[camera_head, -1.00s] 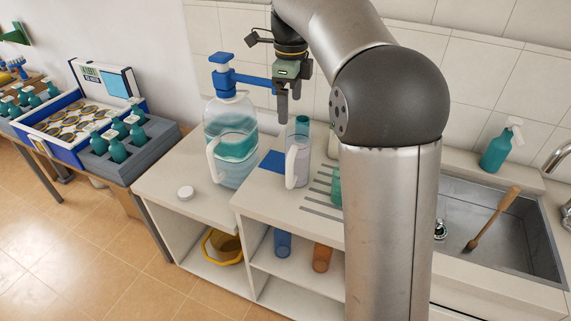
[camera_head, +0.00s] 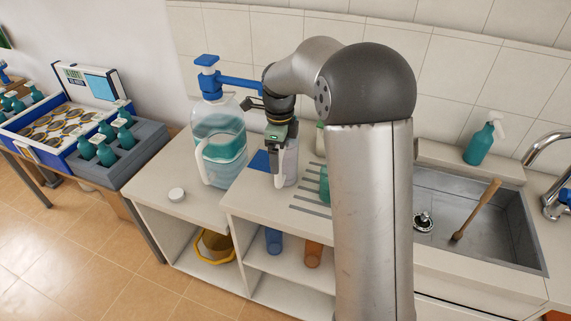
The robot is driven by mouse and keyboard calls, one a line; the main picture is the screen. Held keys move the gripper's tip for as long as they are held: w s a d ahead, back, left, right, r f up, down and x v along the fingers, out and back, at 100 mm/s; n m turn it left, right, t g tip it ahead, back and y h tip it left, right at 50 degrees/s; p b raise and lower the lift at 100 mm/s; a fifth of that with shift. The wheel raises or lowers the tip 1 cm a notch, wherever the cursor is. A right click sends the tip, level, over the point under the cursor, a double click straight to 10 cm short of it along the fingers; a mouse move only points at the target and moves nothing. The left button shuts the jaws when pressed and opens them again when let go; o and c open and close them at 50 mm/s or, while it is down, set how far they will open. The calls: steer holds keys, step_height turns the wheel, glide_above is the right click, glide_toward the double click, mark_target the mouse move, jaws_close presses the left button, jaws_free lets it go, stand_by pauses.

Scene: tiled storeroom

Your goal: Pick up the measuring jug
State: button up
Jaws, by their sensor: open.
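The measuring jug (camera_head: 291,167), pale and translucent, stands upright on the counter by a blue mat (camera_head: 260,161), right of the big dispenser bottle. My gripper (camera_head: 276,163) points down at the jug's near-left side, where its white handle (camera_head: 279,178) is. It is open. The gripper covers the jug's upper left part, and I cannot tell whether the fingers straddle or touch the handle.
The dispenser bottle (camera_head: 218,150) with its blue pump spout stands close on the left. A green cup (camera_head: 324,185) stands right of the jug, partly behind my arm. A sink (camera_head: 480,225) is at right.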

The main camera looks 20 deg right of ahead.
steer(key=shift+f, duration=0.7)
steer(key=shift+r, duration=0.1)
steer(key=c, duration=1.7)
steer(key=shift+r, duration=0.15)
steer(key=shift+r, duration=1.05)
steer(key=shift+s+d+r+b, duration=0.95)
steer(key=shift+s+r+b, duration=1.05)
steer(key=shift+s+r, duration=3.95)
steer(key=w+d+f+p, duration=0.1)
steer(key=w+d+p, duration=0.1)
steer(key=p, duration=0.3)
steer(key=w+d+f+p, duration=0.1)
steer(key=d+p, duration=0.1)
steer(key=p, duration=0.4)
steer(key=shift+w+d+f+p, duration=0.15)
steer(key=shift+w+f+p, duration=0.05)
steer(key=shift+w+p, duration=0.15)
